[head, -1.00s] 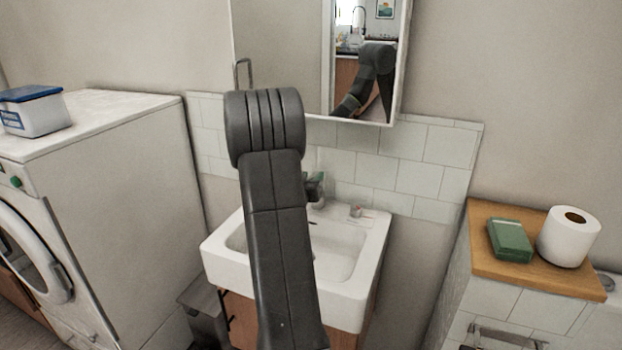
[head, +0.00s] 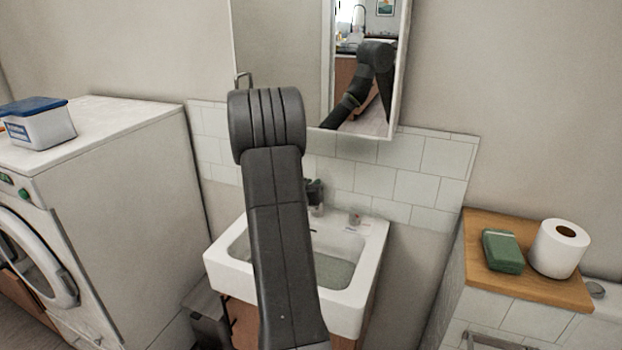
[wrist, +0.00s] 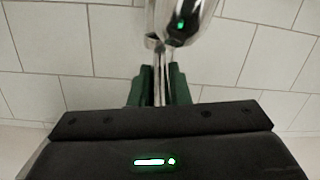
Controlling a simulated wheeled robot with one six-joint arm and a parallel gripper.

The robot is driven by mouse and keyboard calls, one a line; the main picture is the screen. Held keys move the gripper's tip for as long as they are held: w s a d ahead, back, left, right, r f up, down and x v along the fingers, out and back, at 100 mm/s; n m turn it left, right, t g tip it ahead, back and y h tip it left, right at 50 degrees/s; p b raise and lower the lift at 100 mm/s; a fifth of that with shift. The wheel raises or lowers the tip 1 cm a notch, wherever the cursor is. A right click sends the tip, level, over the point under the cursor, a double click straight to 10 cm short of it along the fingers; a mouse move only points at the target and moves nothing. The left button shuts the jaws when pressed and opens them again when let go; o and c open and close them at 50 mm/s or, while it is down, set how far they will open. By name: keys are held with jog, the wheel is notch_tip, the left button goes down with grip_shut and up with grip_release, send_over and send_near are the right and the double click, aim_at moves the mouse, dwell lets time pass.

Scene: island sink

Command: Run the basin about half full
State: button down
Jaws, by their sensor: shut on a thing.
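The white basin (head: 367,270) stands below the mirror cabinet, partly hidden behind my arm. Grey, rippled-looking water (head: 335,270) shows in its bowl; its exact depth cannot be told. The chrome tap (wrist: 185,20) is at the top of the wrist view. My gripper (wrist: 160,75) has its green fingers shut on the tap's thin metal lever (wrist: 159,88). In the head view my arm hides most of the tap and gripper. The stream from the spout is not visible.
A washing machine (head: 110,180) with a blue-lidded tub (head: 40,125) stands left. A wooden-topped ledge (head: 480,228) at right holds a green block (head: 503,251) and a paper roll (head: 558,248). The mirror cabinet (head: 290,60) hangs above the basin.

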jog(key=r+p, duration=0.1)
jog(key=p, duration=0.1)
jog(key=shift+w+g+p, duration=0.1)
jog(key=shift+g+p, duration=0.2)
jog(key=shift+g, duration=0.1)
jog(key=shift+f, duration=0.2)
jog(key=c, duration=1.4)
grip_release()
jog(key=shift+o, duration=0.2)
jog(key=b+v, duration=0.1)
jog(key=v, duration=1.2)
jog(key=shift+s+r, duration=0.25)
jog(key=shift+s, duration=0.1)
jog(key=shift+d, duration=0.1)
